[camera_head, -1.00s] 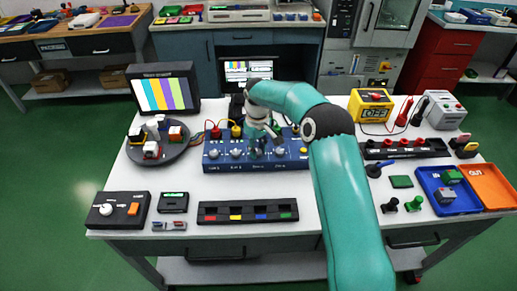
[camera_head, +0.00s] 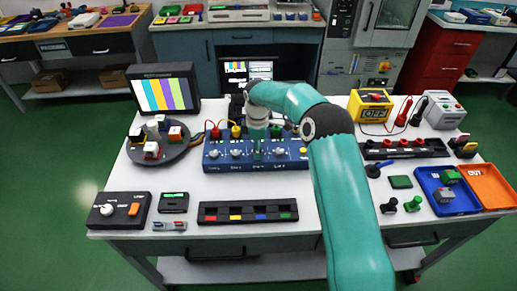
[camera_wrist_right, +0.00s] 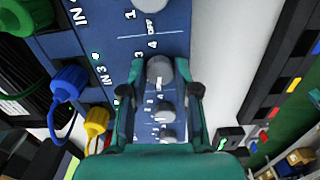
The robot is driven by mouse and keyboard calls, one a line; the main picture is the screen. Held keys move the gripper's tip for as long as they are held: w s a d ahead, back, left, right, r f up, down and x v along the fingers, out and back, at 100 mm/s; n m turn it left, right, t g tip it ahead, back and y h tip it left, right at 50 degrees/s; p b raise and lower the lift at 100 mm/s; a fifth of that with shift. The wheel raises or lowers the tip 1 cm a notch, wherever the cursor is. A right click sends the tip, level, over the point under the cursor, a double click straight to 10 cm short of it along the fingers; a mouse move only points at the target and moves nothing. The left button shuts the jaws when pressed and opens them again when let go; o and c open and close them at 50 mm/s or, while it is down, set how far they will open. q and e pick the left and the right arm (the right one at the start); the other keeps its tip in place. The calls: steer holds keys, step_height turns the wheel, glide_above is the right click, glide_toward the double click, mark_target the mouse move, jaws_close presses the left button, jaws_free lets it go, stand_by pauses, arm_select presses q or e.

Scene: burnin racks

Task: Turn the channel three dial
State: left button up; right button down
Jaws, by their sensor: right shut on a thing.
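The blue channel box (camera_head: 220,162) stands on the table with a row of grey dials along its front. In the right wrist view, the channel three dial (camera_wrist_right: 160,70) is the grey knob level with the label "IN 3". My right gripper (camera_head: 257,153) points down at the box, between two other dials. In the wrist view, the fingers of my right gripper (camera_wrist_right: 160,88) stand on either side of this dial and are shut on it. The gripper hides the dial in the head view. The exact dial setting is hard to read. My left gripper is not in view.
Coloured plugs with cables sit at the back of the box, including a yellow one (camera_wrist_right: 97,121) and a blue one (camera_wrist_right: 70,82). A striped monitor (camera_head: 163,90) and a round tray (camera_head: 133,156) are to the left.

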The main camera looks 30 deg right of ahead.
steer(key=shift+s+f+n, duration=0.15)
steer(key=shift+n, duration=0.25)
steer(key=c, duration=0.9)
jaws_free()
steer(key=shift+o, duration=0.2)
steer(key=shift+r, duration=0.2)
steer(key=shift+r, duration=0.25)
step_height(320, 180, up, 11)
